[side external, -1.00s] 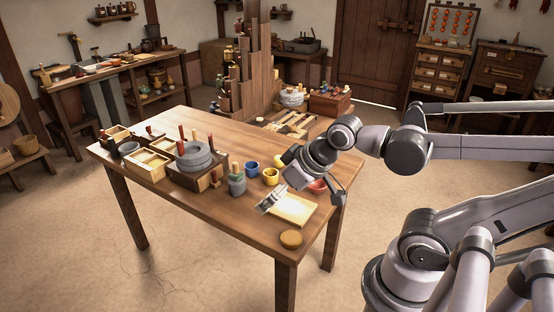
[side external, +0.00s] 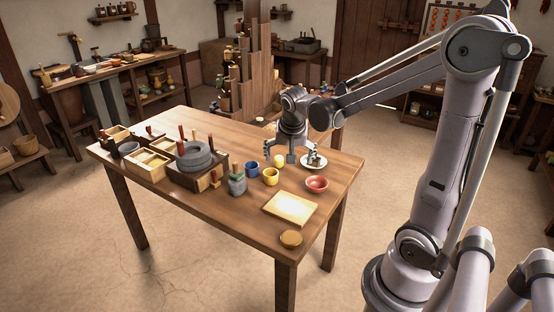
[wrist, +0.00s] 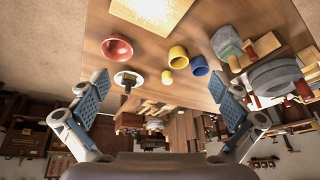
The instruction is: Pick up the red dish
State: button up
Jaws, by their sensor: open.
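The red dish (side external: 317,184) is a small round bowl standing upright on the wooden table, near its right edge. It also shows in the wrist view (wrist: 117,47), at the upper left, beyond the left finger. My gripper (side external: 304,160) points down above the table, behind the dish in the side view and apart from it. Its fingers (wrist: 165,98) are spread wide with nothing between them. The dish looks empty.
Yellow (side external: 271,177) and blue (side external: 252,169) cups stand to the left. A pale board (side external: 290,208) lies in front. A stone quern (side external: 194,157) is further left.

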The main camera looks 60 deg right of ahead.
jog(key=s+d+f+m+g, duration=0.1)
jog(key=d+f+m+g, duration=0.1)
jog(key=d+f+m, duration=0.4)
jog(key=s+d+f+m+g, duration=0.1)
jog(key=d+f+m+g, duration=0.15)
jog(key=d, duration=0.55)
send_near(318, 187)
jog(key=shift+s+f+n+t+h, duration=0.3)
jog(key=shift+s+t, duration=0.15)
jog(key=shift+s, duration=0.2)
jog(key=shift+w+x, duration=0.2)
jog(key=shift+x, duration=2.8)
jog(key=shift+a, duration=0.1)
jog(key=c, duration=1.2)
